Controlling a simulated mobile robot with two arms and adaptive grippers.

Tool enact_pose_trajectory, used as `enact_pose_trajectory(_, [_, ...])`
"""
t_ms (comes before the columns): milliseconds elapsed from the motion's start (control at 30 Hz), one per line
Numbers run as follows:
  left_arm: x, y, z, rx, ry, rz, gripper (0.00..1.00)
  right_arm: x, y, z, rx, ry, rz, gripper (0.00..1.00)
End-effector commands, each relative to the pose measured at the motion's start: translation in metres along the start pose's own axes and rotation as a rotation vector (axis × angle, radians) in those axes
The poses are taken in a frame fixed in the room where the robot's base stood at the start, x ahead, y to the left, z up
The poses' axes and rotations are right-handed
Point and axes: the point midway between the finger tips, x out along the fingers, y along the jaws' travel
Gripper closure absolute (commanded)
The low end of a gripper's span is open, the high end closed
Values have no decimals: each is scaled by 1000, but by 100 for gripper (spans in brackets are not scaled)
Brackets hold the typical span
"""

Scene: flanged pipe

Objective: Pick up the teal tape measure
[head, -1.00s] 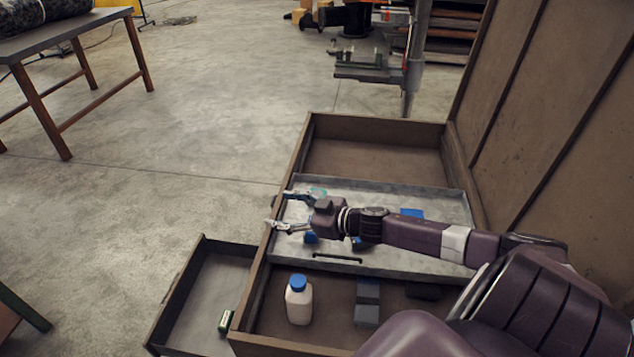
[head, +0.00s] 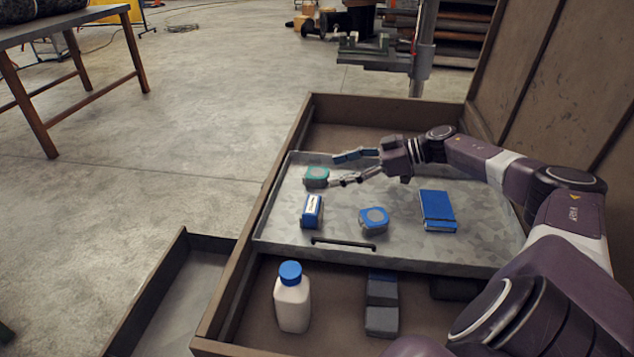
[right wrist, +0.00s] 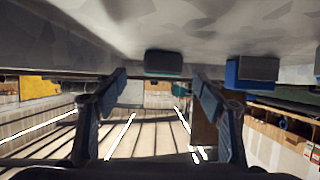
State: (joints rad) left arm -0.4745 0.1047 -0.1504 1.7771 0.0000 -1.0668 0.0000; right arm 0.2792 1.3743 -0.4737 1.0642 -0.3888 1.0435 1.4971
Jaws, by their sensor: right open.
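The teal tape measure (head: 316,177) rests near the left end of the grey metal tray (head: 284,225) in the head view. My right gripper (head: 335,171) is open, low over the tray, with its fingertips pointing left just at the tape measure. In the right wrist view, turned over, the tape measure (right wrist: 163,63) shows between and beyond the two open fingers (right wrist: 160,82). I cannot tell whether a finger touches it. My left gripper is not in view.
On the tray are a small blue and white box (head: 311,211), a blue tape measure (head: 374,219) and a blue box (head: 437,210). A white bottle with blue cap (head: 292,302) and a grey-blue block (head: 382,305) stand in front. A wooden panel (head: 545,90) rises at the right.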

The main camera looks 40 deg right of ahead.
Motion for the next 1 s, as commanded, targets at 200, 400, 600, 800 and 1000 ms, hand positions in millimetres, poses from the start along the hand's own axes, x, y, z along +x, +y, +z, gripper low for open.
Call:
enact_pose_trajectory(200, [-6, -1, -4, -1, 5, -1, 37, 25, -3, -5, -1, 5, -2, 36])
enact_pose_trajectory(400, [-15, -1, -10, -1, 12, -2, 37, 54, -5, -9, -2, 5, 1, 36])
enact_pose_trajectory(600, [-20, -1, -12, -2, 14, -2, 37, 62, -5, -9, -2, 1, 1, 36])
enact_pose_trajectory(800, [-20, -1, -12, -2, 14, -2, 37, 62, -5, -8, -1, 0, 1, 43])
enact_pose_trajectory(1000, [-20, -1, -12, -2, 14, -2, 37, 62, -5, -8, -1, 0, 1, 65])
